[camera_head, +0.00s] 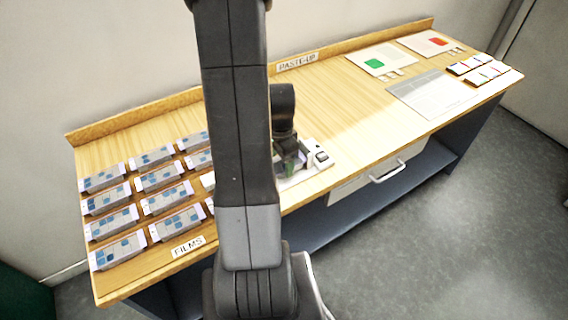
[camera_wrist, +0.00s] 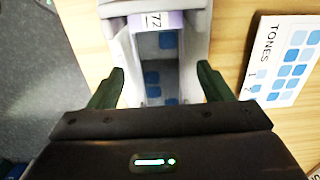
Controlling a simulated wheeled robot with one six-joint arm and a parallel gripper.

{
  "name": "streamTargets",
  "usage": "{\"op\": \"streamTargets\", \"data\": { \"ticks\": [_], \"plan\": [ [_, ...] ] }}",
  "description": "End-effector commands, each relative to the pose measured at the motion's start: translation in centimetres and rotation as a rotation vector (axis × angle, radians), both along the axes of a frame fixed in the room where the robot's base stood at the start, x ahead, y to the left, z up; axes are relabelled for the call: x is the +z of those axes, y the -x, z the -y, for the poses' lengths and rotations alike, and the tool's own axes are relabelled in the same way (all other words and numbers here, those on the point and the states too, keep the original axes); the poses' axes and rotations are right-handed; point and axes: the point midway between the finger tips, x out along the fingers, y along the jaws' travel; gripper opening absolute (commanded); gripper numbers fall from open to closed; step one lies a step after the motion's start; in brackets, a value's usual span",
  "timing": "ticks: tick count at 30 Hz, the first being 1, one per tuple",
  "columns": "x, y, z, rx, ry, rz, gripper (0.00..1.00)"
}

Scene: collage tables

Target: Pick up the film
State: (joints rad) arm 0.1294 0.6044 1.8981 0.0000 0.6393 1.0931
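In the wrist view a film (camera_wrist: 167,75) with blue squares and a lilac end tab marked with a number, apparently 72, lies in a grey holder (camera_wrist: 195,25). My gripper (camera_wrist: 160,86) is open, with one dark green finger on each side of the film and holder. I cannot tell whether the fingers touch anything. In the head view my gripper (camera_head: 288,163) is over the middle front of the table, partly behind my arm. Several similar films (camera_head: 163,177) in grey holders stand in rows at the table's left; my arm hides some of this area.
A TONES card (camera_wrist: 284,62) lies right of the holder in the wrist view. In the head view a FILMS label (camera_head: 188,246) is at the front left edge.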

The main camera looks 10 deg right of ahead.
Motion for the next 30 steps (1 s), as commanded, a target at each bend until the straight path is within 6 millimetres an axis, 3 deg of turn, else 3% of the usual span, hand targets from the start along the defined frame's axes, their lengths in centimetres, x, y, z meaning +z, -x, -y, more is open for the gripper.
{"op": "streamTargets", "data": {
  "ticks": [1, 7, 17, 23, 30],
  "plan": [
    [0.0, 0.0, 0.0, 0.000, 0.000, 0.000, 0.65],
    [0.0, 0.0, 0.0, 0.000, 0.000, 0.000, 0.26],
    [0.4, -0.1, 0.0, 0.000, 0.000, 0.002, 0.25],
    [2.9, -0.1, 0.0, 0.000, 0.001, 0.007, 0.25],
    [7.3, -0.1, 0.0, 0.000, 0.001, 0.006, 0.25]
  ]
}}
